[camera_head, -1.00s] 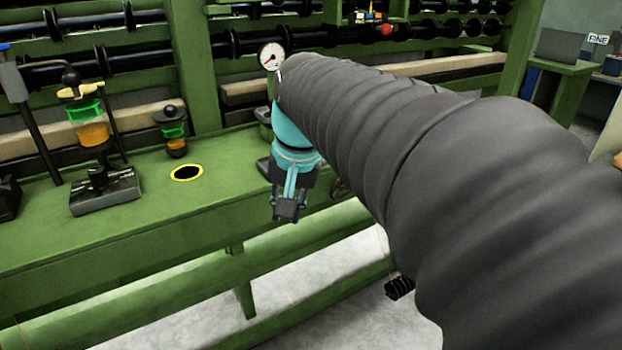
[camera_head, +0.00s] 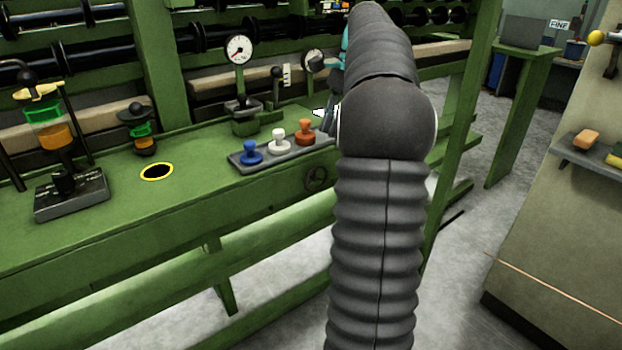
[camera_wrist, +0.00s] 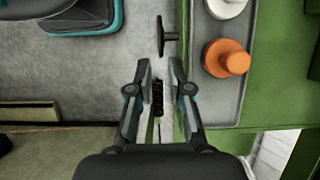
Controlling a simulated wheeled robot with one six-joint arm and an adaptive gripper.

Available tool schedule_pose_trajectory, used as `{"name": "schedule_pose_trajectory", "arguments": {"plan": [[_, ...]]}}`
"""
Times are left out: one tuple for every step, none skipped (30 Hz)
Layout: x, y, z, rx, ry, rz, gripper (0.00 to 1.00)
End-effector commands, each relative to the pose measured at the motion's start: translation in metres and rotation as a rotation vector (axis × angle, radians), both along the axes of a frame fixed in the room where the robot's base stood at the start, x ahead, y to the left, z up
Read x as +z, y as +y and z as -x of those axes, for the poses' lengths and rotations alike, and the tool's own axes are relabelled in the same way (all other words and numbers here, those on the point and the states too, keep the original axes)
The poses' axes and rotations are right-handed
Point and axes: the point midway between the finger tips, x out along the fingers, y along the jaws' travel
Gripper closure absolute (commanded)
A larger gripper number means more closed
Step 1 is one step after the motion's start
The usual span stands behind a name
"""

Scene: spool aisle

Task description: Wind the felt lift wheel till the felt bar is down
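A small dark handwheel (camera_head: 317,178) is mounted on the front face of the green bench, below the stamp tray. I take it for the felt lift wheel. In the wrist view the wheel (camera_wrist: 168,37) shows nearly edge-on, just beyond my fingertips. My gripper (camera_wrist: 160,68) is open, its two fingers apart and not touching the wheel. In the head view my arm hides most of the gripper. A long beige bar (camera_head: 100,136) runs behind the bench; I cannot tell whether it is the felt bar.
A grey tray (camera_head: 243,167) holds blue, white and orange stamps; its orange stamp (camera_wrist: 229,60) is right of my fingers. A dial gauge (camera_head: 238,49) stands behind. A dark ribbed thing (camera_wrist: 157,97) shows below, between my fingers. A shelf (camera_head: 600,157) is at the right.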

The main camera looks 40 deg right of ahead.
Motion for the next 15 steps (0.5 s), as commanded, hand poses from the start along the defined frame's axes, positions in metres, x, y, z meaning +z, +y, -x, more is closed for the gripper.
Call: {"name": "schedule_pose_trajectory", "arguments": {"plan": [[-0.001, -0.001, 0.000, -0.003, 0.002, -0.002, 0.81], [-0.002, 0.000, 0.000, -0.004, 0.003, -0.003, 0.81], [-0.004, 0.001, 0.000, -0.003, 0.002, -0.003, 0.81], [-0.007, 0.002, 0.000, -0.003, 0.003, -0.003, 0.81], [-0.009, 0.003, 0.000, -0.003, 0.004, -0.004, 0.81], [-0.014, 0.005, 0.000, -0.003, 0.003, -0.003, 0.81], [-0.017, 0.007, 0.000, -0.003, 0.004, -0.004, 0.81], [-0.021, 0.009, 0.001, -0.002, 0.004, -0.004, 0.81], [-0.026, 0.011, 0.001, -0.002, 0.004, -0.003, 0.81], [-0.031, 0.013, 0.001, -0.002, 0.004, -0.004, 0.81], [-0.036, 0.015, 0.001, -0.001, 0.004, -0.003, 0.81], [-0.043, 0.018, 0.001, -0.001, 0.004, -0.004, 0.81], [-0.048, 0.020, 0.001, -0.001, 0.004, -0.004, 0.81], [-0.052, 0.022, 0.001, -0.001, 0.004, -0.004, 0.81], [-0.060, 0.025, 0.001, -0.001, 0.004, -0.003, 0.81]]}}
